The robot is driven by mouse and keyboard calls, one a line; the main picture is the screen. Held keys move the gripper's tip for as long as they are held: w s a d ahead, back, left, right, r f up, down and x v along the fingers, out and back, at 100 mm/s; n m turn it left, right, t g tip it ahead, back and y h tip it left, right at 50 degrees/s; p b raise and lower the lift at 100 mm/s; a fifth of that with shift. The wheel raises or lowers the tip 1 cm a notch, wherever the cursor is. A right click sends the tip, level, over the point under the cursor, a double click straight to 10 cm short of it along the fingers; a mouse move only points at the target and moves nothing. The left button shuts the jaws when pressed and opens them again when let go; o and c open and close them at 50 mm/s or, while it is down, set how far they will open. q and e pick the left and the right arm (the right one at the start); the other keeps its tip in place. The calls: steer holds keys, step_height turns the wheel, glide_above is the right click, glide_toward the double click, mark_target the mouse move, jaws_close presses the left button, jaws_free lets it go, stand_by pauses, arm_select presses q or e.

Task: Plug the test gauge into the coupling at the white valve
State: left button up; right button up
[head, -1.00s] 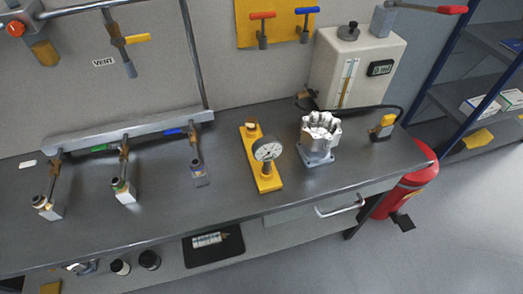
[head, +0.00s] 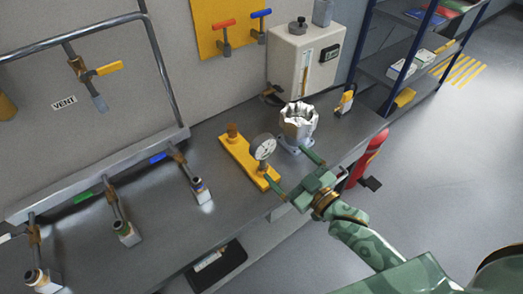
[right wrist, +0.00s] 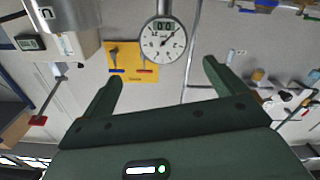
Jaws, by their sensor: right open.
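The test gauge (head: 263,147), with a round white dial, stands upright on a yellow stand (head: 232,150) on the bench. My right gripper (head: 294,171) is open and empty just in front of the gauge, its fingers spread. In the right wrist view the gauge (right wrist: 163,42) appears upside down beyond and between the open fingertips. The leftmost bench branch has a pale handle (head: 8,237), likely the white valve, with its coupling (head: 35,276) near the lower left edge. Other branches carry a green handle (head: 84,196) and a blue handle (head: 158,158). My left gripper is out of view.
A silver machined housing (head: 298,122) stands right of the gauge, close to my right fingers. A white box with a display (head: 297,62) is behind it. Bare bench top lies between the branches and the yellow stand.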

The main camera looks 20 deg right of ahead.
mark_target(265, 149)
steer(key=x, duration=0.4)
steer(key=shift+w+a, duration=0.2)
steer(key=shift+w, duration=0.15)
steer(key=x, duration=0.2)
steer(key=f+b+x, duration=0.1)
steer(key=x, duration=0.2)
steer(key=shift+w+a+f, duration=0.1)
steer(key=shift+w+a, duration=0.1)
steer(key=shift+a, duration=0.1)
steer(key=c, duration=1.2)
